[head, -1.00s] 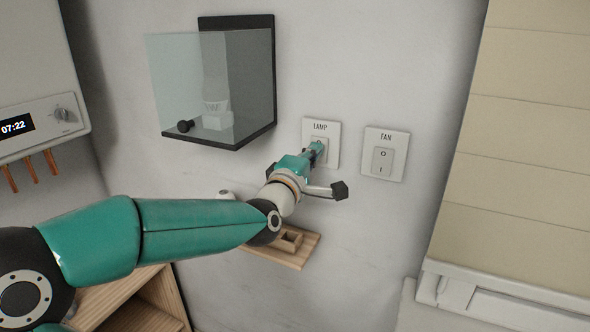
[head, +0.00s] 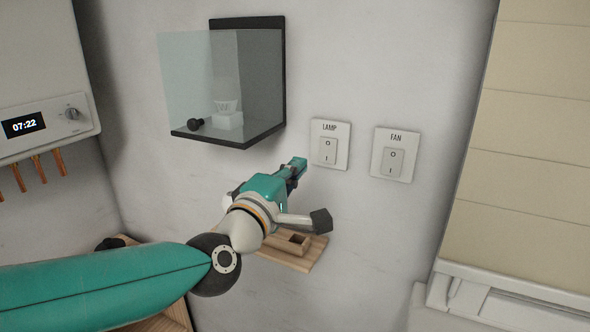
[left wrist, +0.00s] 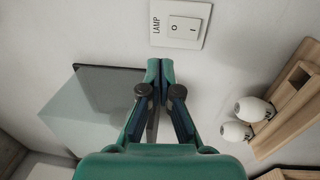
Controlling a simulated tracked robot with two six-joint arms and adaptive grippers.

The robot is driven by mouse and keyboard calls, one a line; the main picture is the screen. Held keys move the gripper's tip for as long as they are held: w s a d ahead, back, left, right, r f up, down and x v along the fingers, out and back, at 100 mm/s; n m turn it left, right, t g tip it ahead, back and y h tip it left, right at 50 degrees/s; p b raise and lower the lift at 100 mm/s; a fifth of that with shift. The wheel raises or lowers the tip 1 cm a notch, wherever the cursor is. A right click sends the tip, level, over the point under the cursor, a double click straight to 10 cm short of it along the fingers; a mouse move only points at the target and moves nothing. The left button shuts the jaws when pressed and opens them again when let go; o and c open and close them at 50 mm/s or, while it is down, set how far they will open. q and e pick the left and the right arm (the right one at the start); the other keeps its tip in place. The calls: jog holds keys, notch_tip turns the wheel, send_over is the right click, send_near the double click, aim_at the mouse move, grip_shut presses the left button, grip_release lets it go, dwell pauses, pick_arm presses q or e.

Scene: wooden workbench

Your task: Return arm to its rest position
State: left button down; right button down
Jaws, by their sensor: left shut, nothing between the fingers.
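My left gripper (head: 298,164) is shut and empty. In the head view it stands apart from the wall, below and left of the LAMP switch (head: 328,150). The left wrist view shows the closed fingertips (left wrist: 160,66) with the LAMP switch (left wrist: 183,27) above them. My left arm (head: 100,285) comes in from the lower left. My right gripper is not in view.
A glass-fronted box (head: 262,95) is on the wall up and left of the gripper. The FAN switch (head: 395,155) is right of the LAMP switch. A wooden shelf (head: 310,257) lies below the gripper, with white rounded items (left wrist: 253,108) beside it. A heater (head: 60,60) hangs at left.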

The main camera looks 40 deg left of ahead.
pick_arm(q)
jog(key=w+d+f+m+g+h+p, duration=0.1)
jog(key=w+d+f+g, duration=0.15)
jog(key=f, duration=0.85)
jog(key=w+d+f+m+g+h+p, duration=0.1)
jog(key=w+d+f+m+g+h, duration=0.15)
jog(key=f, duration=0.75)
jog(key=w+d+f+m+g+h+p, duration=0.1)
jog(key=w+d+f+g, duration=0.15)
jog(key=f, duration=0.85)
jog(key=s+d+f+m+g+h, duration=0.1)
jog(key=s+d+f+m+g, duration=0.15)
jog(key=s+f, duration=0.4)
jog(key=s+d+f+m+g+h, duration=0.1)
jog(key=s+d+f+g, duration=0.25)
jog(key=f, duration=0.55)
jog(key=s+d+f+m+g+h, duration=0.1)
jog(key=s+d+f+m+g, duration=0.1)
jog(key=s+d+f+m, duration=0.2)
jog(key=s+d+f+m+g+h, duration=0.1)
jog(key=s+f+m, duration=0.4)
jog(key=s, duration=0.5)
jog(key=d+m+g+p, duration=0.1)
jog(key=d, duration=0.1)
jog(key=shift+s+d+g, duration=0.25)
jog(key=shift+d+g, duration=0.1)
jog(key=shift+f, duration=0.1)
